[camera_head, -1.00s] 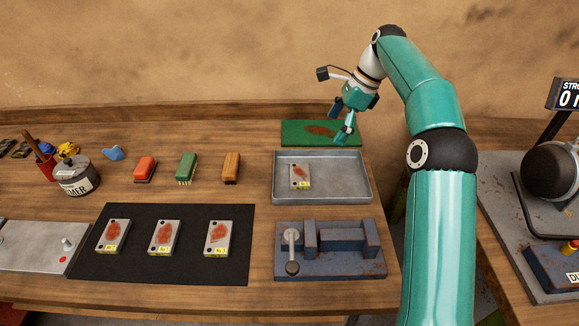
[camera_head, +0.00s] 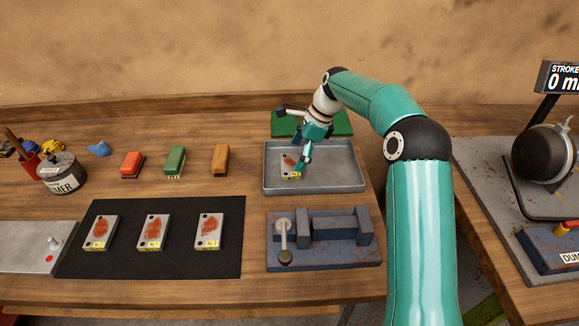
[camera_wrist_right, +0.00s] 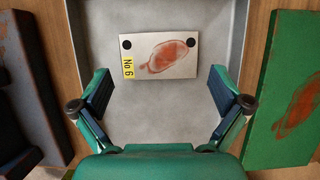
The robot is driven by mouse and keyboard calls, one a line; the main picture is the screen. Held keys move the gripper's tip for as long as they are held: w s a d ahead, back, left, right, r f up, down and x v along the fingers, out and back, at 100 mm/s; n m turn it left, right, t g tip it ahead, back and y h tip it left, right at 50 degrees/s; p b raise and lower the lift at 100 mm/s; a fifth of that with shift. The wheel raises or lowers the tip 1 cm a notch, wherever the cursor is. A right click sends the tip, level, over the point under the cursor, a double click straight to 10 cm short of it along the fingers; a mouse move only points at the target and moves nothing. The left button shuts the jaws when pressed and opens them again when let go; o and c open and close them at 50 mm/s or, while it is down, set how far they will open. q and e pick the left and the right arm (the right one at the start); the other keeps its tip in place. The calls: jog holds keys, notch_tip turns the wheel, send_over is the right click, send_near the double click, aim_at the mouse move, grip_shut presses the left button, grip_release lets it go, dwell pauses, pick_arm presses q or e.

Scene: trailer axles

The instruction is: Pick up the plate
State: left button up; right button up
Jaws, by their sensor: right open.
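A light grey plate (camera_head: 288,170) with a rust-red patch, two dark holes and a yellow label lies in the metal tray (camera_head: 335,180). In the right wrist view the plate (camera_wrist_right: 165,57) lies flat, its label reading No 6, just ahead of the fingers. My right gripper (camera_head: 303,172) is over the tray at the plate and hides part of it. In the right wrist view my right gripper (camera_wrist_right: 160,97) is open, its fingers wide apart and empty. My left gripper is not in view.
Several similar plates (camera_head: 152,232) lie on a black mat (camera_head: 130,266). A blue clamp fixture (camera_head: 330,245) stands in front of the tray, and a green mat (camera_head: 340,124) lies behind it. Red, green and orange brushes (camera_head: 220,160) stand to the left.

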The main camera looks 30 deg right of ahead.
aim_at(291, 166)
jog(key=shift+x, duration=1.35)
jog(key=shift+w, duration=0.1)
jog(key=c, duration=1.2)
jog(key=shift+r, duration=0.1)
jog(key=shift+c, duration=1)
jog(key=shift+w+r, duration=0.1)
jog(key=shift+r, duration=0.05)
